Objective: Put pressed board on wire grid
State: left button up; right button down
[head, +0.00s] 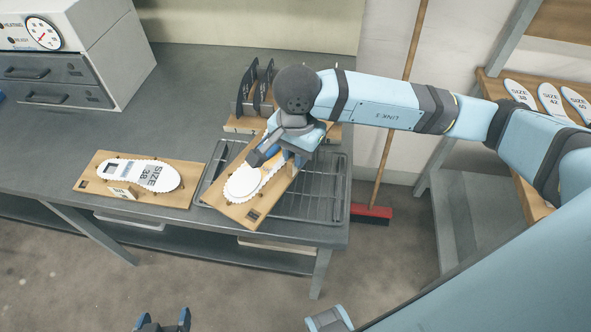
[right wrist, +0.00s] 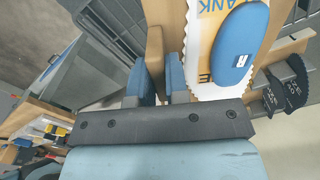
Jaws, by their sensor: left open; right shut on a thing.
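The pressed board (head: 249,216) is a wooden board with a white insole shape (head: 243,184) and a blue pad, which shows clearly in the right wrist view (right wrist: 240,42). It lies at an angle over the left part of the wire grid (head: 322,195); I cannot tell whether it touches the grid. My right gripper (head: 279,152) is shut on the board's wooden grip (right wrist: 155,50), and partly hides the board's far end in the head view. My left gripper (head: 162,322) is open and empty at the bottom edge of the head view, away from the table.
A second board (head: 92,184) marked size 38 lies on the grey table left of the grid. A wooden rack (head: 243,125) with upright dark insoles stands behind the grid. A drawer unit with a gauge (head: 75,65) is at back left. A broom (head: 372,212) leans beyond the table's right edge.

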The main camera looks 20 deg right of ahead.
aim_at(296, 173)
notch_tip(296, 173, down, 6)
jog(key=shift+f, duration=0.25)
jog(key=shift+f, duration=0.1)
jog(key=shift+f, duration=0.15)
jog(key=c, duration=1.1)
grip_release()
